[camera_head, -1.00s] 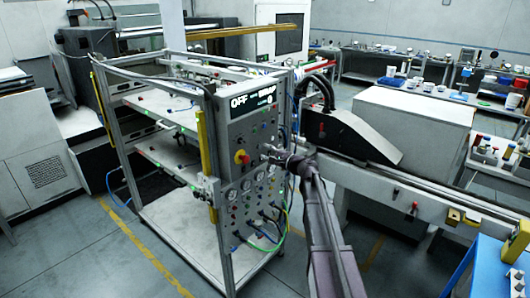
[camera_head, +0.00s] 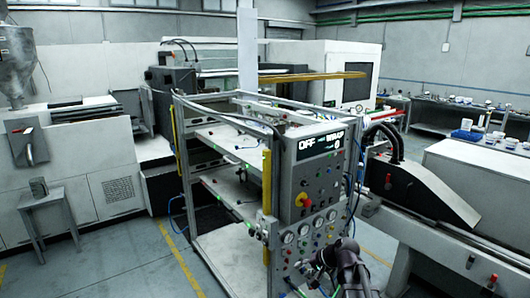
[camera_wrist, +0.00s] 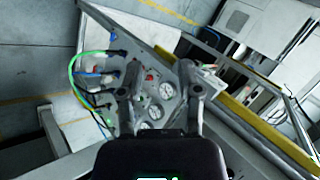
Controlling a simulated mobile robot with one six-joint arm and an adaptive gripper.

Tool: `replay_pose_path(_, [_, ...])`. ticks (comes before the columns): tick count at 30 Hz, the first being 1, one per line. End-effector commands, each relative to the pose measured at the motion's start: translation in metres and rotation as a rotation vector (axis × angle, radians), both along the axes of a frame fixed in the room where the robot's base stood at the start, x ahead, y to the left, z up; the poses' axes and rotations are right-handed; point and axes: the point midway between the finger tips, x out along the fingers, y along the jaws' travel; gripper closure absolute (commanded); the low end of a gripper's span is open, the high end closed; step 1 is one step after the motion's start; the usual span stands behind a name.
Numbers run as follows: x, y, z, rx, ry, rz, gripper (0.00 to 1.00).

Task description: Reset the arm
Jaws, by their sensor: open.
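My gripper (camera_head: 312,264) is low in the head view, in front of the lower part of the grey control panel (camera_head: 322,172). In the wrist view my gripper (camera_wrist: 164,76) has its two fingers spread, with nothing between them. Beyond the fingers, the panel's dials (camera_wrist: 154,101) and the green and blue hoses (camera_wrist: 83,62) show at a tilt. I cannot tell the exact gap between the fingers and the panel.
The panel sits on a metal frame rack (camera_head: 178,165) with shelves and yellow posts. A black-covered conveyor unit (camera_head: 418,185) stands to the right. A small metal stand (camera_head: 47,203) is at the left. Open floor (camera_head: 130,265) lies at the front left.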

Motion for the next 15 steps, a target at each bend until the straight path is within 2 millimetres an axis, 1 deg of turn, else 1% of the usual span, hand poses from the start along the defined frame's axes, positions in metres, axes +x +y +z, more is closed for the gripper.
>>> replay_pose_path(1, [-0.021, 0.002, -0.011, -0.064, 0.020, 0.040, 0.54])
replay_pose_path(5, [-0.060, -0.002, -0.033, -0.235, 0.077, 0.137, 0.54])
replay_pose_path(9, [-0.101, -0.013, -0.051, -0.411, 0.144, 0.233, 0.54])
replay_pose_path(12, [-0.125, -0.023, -0.058, -0.522, 0.191, 0.288, 0.54])
replay_pose_path(15, [-0.143, -0.031, -0.062, -0.605, 0.229, 0.328, 0.54])
